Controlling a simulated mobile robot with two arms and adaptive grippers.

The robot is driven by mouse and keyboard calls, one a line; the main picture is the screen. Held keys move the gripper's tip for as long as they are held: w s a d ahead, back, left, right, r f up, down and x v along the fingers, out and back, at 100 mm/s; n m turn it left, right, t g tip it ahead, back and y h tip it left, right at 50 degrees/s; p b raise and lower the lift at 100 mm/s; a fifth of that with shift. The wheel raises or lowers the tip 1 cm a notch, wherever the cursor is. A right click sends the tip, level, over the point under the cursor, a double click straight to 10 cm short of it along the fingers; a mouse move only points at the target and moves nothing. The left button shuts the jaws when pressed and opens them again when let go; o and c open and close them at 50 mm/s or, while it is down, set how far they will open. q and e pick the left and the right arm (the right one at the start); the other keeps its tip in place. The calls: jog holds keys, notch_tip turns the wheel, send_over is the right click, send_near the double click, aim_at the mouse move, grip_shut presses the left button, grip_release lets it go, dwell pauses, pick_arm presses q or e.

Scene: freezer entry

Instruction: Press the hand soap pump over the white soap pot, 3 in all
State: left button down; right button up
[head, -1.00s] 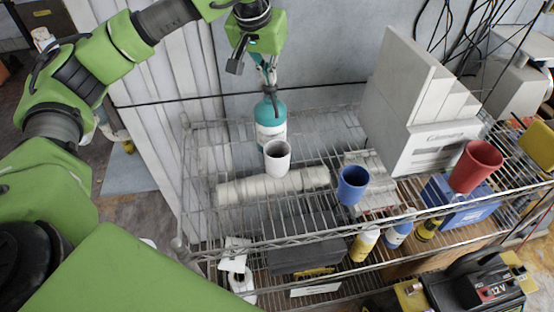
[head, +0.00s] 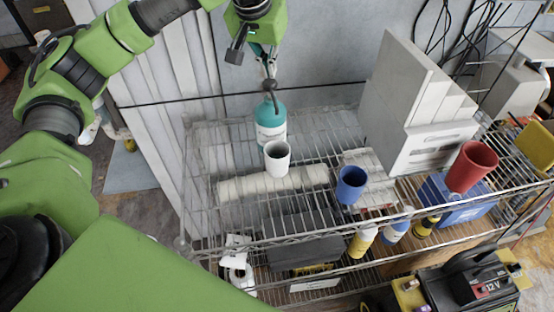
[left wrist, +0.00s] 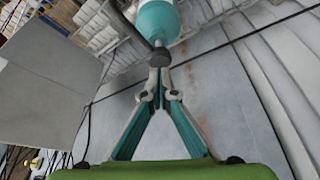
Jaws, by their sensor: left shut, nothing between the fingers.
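The hand soap bottle (head: 271,113) is teal with a white label and a dark pump on top. It stands upright at the back of the wire shelf. The white soap pot (head: 278,160) stands just in front of it, open at the top. My left gripper (head: 269,77) is shut and empty, pointing down over the pump head. In the left wrist view the gripper (left wrist: 160,68) has its tips together right by the dark pump head (left wrist: 160,55), with the bottle (left wrist: 158,22) beyond. I cannot tell whether they touch. My right gripper is out of view.
A blue cup (head: 351,185) and a red cup (head: 472,166) stand to the right. A pale stepped block (head: 420,110) rises behind them. A white roll (head: 270,184) lies in front of the pot. Several small bottles and a battery (head: 465,285) are lower down.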

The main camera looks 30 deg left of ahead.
pick_arm(q)
notch_tip(320, 180, up, 6)
jog(key=p, duration=0.4)
jog(key=shift+p, duration=0.3)
jog(key=shift+f, duration=0.1)
dwell(0.3)
